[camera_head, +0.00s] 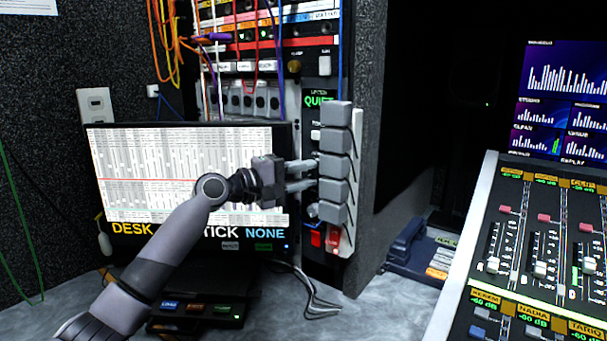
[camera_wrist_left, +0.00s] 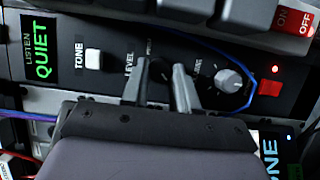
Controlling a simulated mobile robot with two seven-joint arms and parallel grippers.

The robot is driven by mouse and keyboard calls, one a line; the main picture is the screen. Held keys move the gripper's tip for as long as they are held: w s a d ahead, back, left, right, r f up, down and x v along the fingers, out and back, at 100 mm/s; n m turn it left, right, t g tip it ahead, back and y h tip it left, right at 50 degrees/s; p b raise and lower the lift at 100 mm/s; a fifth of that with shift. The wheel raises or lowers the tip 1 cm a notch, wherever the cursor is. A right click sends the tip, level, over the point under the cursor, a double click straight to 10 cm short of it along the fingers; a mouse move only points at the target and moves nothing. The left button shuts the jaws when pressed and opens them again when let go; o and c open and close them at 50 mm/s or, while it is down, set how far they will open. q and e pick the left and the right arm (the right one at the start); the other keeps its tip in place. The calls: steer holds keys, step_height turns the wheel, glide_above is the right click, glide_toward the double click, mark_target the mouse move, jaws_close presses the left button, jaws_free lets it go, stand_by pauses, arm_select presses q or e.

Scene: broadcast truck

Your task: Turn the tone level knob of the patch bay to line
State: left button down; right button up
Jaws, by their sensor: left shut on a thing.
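The patch bay panel (camera_wrist_left: 110,92) is a dark strip, turned sideways in the left wrist view. It carries a white button (camera_wrist_left: 92,60) by the word TONE, then the word LEVEL. My left gripper (camera_wrist_left: 164,74) has its two grey fingers at the panel beside LEVEL, closed around the tone level knob, which is mostly hidden between them. I cannot read where the knob points. In the head view the left gripper (camera_head: 313,174) reaches the panel from the left, its fingertips partly behind grey blocks. My right gripper is not in view.
A grey knob (camera_wrist_left: 229,82) and a red switch (camera_wrist_left: 270,88) sit farther along the panel. A column of grey blocks (camera_head: 333,165) stands close to the fingers. A monitor (camera_head: 150,165) is behind my left arm. A mixing desk (camera_head: 530,250) stands at the right. Cables hang above.

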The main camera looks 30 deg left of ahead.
arm_select(q)
steer(key=c, duration=1.1)
jaws_free()
steer(key=shift+c, duration=0.2)
steer(key=v, duration=0.7)
